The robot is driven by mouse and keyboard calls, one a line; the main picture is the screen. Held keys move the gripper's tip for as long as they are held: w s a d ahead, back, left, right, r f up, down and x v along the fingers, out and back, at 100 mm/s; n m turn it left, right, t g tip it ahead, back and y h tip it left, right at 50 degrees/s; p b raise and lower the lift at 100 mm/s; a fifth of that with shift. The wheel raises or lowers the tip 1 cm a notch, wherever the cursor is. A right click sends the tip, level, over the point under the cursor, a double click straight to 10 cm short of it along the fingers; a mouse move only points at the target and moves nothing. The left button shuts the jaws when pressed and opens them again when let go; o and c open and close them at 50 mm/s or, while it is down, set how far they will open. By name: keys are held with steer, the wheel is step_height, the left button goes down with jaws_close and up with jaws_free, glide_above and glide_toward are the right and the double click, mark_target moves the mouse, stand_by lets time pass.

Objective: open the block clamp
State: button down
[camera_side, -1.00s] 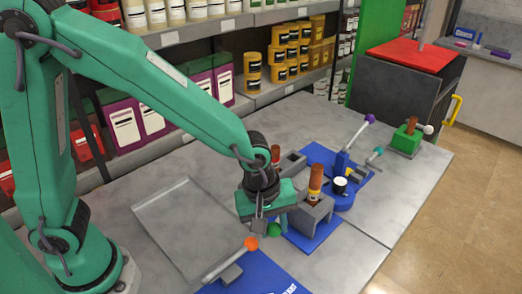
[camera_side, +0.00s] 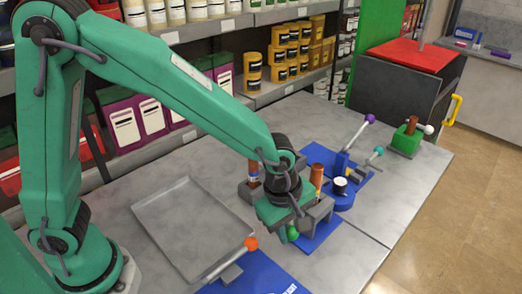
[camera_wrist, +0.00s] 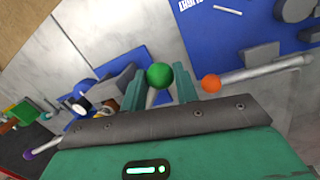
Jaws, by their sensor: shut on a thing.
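The block clamp (camera_side: 320,211) is a grey block on a blue plate (camera_side: 322,233), with a brown cylinder (camera_side: 316,178) standing up at it. My gripper (camera_side: 291,226) is low in front of the clamp and hides part of it. It is shut on a green ball knob (camera_side: 293,233). In the wrist view, the green knob (camera_wrist: 159,75) sits between the two fingers of my gripper (camera_wrist: 160,88). How the knob joins the clamp is hidden.
An orange-knobbed lever (camera_side: 250,244) on a blue plate is close by in front. A purple-knobbed lever (camera_side: 369,119) and a teal-knobbed handle (camera_side: 378,151) stand behind to the right. An empty grey tray (camera_side: 190,225) lies to the left.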

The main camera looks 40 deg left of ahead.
steer(key=shift+d, duration=0.1)
steer(key=c, duration=1.1)
jaws_free()
steer(key=shift+o, duration=0.2)
step_height(320, 180, up, 8)
steer(key=s, duration=0.1)
steer(key=shift+s+a, duration=0.15)
steer(key=shift+a, duration=0.25)
steer(key=shift+f, duration=0.1)
